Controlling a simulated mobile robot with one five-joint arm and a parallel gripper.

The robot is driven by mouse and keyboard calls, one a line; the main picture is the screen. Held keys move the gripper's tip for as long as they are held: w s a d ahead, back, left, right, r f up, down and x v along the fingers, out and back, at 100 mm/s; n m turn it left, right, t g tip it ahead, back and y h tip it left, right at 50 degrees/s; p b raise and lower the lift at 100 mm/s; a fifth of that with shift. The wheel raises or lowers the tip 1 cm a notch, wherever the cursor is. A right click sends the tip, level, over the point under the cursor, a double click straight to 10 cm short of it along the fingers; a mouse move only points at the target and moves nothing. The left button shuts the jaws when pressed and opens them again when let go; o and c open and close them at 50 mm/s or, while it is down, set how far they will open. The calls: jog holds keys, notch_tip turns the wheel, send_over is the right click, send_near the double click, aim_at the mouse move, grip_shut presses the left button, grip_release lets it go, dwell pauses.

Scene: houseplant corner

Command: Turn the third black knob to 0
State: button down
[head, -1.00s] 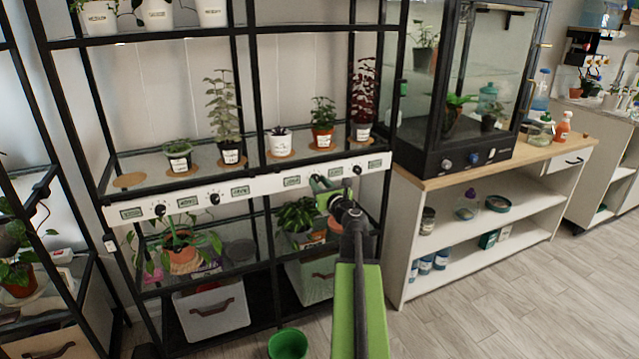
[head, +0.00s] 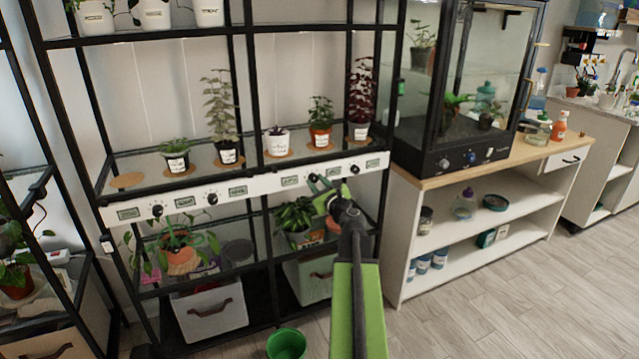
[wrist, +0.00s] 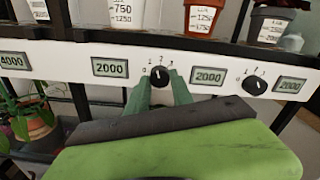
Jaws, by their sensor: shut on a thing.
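A white control strip (head: 262,185) runs along the front of the shelf, with black knobs and small displays. My gripper (wrist: 160,88) has its green fingers on both sides of the third black knob (wrist: 160,76) and is shut on it. The small numbers 0 to 3 arc around this knob, with 0 at its left; its pale pointer mark looks roughly upward, but the exact setting is hard to read. The displays on its left (wrist: 110,67) and right (wrist: 208,77) read 2000. In the head view my gripper (head: 319,186) hides most of this knob.
The fourth knob (wrist: 255,84) is to the right on the strip. The first (head: 157,210) and second (head: 212,198) knobs are to the left. Potted plants, such as a dark red one (head: 360,100), stand just above. A leafy plant (head: 295,216) sits below my gripper.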

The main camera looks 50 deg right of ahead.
jog(key=n, duration=0.6)
jog(key=shift+s+d, duration=0.15)
jog(key=n, duration=0.6)
jog(key=shift+n, duration=0.3)
jog(key=c, duration=1.2)
grip_release()
jog(key=shift+o, duration=0.5)
